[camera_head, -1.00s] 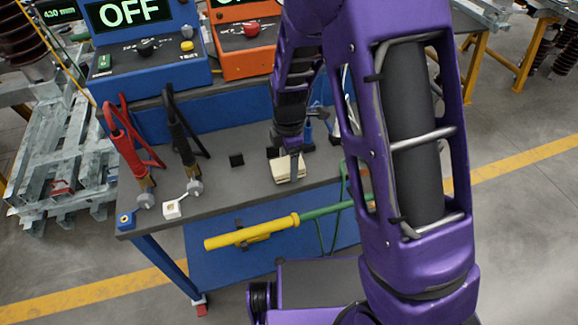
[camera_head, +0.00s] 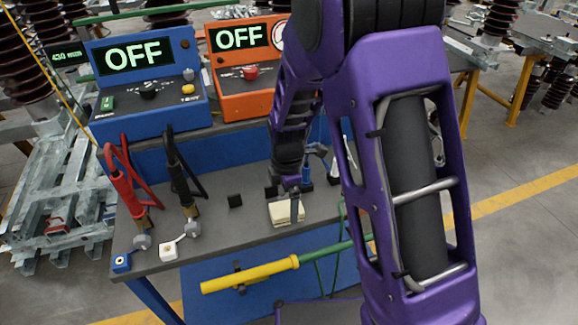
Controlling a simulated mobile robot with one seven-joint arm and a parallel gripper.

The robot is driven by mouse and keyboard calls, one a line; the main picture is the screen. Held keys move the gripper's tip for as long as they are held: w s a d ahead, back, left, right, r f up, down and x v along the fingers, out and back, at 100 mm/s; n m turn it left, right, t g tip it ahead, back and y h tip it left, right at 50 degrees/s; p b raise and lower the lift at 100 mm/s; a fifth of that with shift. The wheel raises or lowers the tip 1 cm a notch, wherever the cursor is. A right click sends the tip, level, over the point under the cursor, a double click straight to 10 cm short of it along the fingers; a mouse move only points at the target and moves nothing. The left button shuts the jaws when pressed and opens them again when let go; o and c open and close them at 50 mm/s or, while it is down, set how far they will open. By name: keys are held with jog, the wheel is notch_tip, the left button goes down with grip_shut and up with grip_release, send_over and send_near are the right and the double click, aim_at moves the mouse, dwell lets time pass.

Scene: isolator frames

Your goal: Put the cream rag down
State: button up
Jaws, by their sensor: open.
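The cream rag (camera_head: 287,213) is a folded, flat pad lying on the grey top of the blue workbench (camera_head: 225,225), near its front edge. My gripper (camera_head: 293,198) is at the end of my purple arm, with its fingertips right at the rag's upper side. The jaws are open. The picture is too small to tell whether a finger touches the rag. Part of the gripper is hidden behind its own wrist.
A blue OFF-display box (camera_head: 150,85) and an orange one (camera_head: 240,75) stand behind. Red (camera_head: 130,190) and black (camera_head: 182,185) clamps stand left. A yellow-green pole (camera_head: 250,275) runs along the bench front.

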notch_tip(320, 180, up, 15)
jog(key=p, duration=0.1)
jog(key=shift+w+d+f, duration=0.15)
jog(key=shift+d, duration=0.1)
